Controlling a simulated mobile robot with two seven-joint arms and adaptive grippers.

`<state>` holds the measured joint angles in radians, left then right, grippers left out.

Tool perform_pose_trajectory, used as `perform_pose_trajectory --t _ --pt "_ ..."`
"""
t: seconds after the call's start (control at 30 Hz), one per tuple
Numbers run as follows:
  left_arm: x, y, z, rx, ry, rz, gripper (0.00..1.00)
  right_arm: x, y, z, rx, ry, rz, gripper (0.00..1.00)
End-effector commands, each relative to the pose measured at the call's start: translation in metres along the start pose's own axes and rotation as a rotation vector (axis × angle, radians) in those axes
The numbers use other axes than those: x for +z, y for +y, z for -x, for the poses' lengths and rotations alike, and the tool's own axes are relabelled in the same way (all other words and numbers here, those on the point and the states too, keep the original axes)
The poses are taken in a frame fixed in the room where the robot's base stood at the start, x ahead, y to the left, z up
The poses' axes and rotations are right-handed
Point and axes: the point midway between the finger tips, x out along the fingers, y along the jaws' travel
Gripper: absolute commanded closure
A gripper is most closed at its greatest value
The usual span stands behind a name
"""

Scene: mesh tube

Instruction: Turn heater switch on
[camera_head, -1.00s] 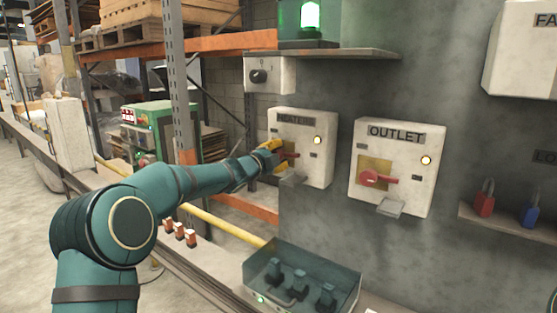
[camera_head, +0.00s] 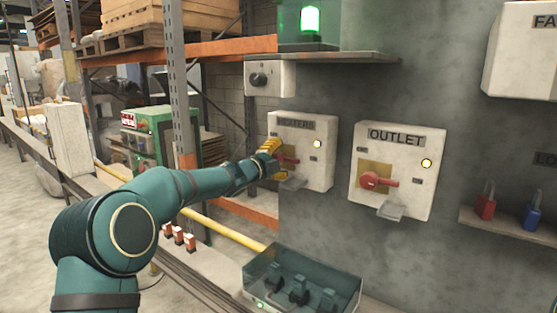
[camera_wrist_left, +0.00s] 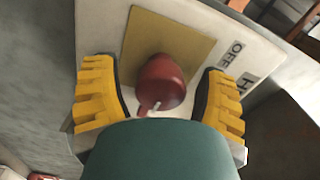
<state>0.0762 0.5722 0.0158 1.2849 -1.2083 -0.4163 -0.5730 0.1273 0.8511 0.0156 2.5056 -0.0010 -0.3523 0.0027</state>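The heater switch box (camera_head: 318,130) is a white box on the grey wall, labelled HEATER, with a lit yellowish lamp. Its red handle (camera_head: 288,160) points sideways to the right in the head view. In the left wrist view the red knob (camera_wrist_left: 160,82) sits on a tan plate, with an OFF label to its right. My left gripper (camera_head: 270,160) has yellow fingers at the box. In the left wrist view the left gripper (camera_wrist_left: 160,98) is open, one finger on each side of the knob, with gaps visible. My right gripper is not in view.
The OUTLET switch box (camera_head: 410,150) with its own red handle is just to the right. A small box with a black knob (camera_head: 259,77) is above left. A shelf with red and blue padlocks (camera_head: 485,200) is at right. A clear-covered box (camera_head: 305,278) stands below.

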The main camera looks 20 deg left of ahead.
Motion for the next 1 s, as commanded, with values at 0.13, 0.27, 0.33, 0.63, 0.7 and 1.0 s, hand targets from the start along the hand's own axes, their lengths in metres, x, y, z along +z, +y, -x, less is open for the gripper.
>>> perform_pose_trajectory --t 0.13,0.27,0.33,0.63,0.7,1.0 --pt "0.000 0.000 0.000 0.000 0.000 0.001 0.28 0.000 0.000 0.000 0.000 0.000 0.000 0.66" --pt "0.000 0.000 0.002 0.000 0.000 0.001 0.28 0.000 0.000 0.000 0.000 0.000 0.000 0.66" --pt "0.000 -0.001 0.005 0.000 -0.001 0.001 0.28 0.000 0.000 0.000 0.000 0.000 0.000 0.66" --pt "0.001 -0.001 0.053 0.000 -0.001 0.001 0.28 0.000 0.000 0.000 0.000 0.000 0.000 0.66" --pt "0.000 -0.001 0.067 0.000 -0.002 0.001 0.28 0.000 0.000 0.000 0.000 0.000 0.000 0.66" --pt "0.000 0.000 0.112 0.001 -0.001 0.000 0.28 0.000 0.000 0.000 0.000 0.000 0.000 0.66"
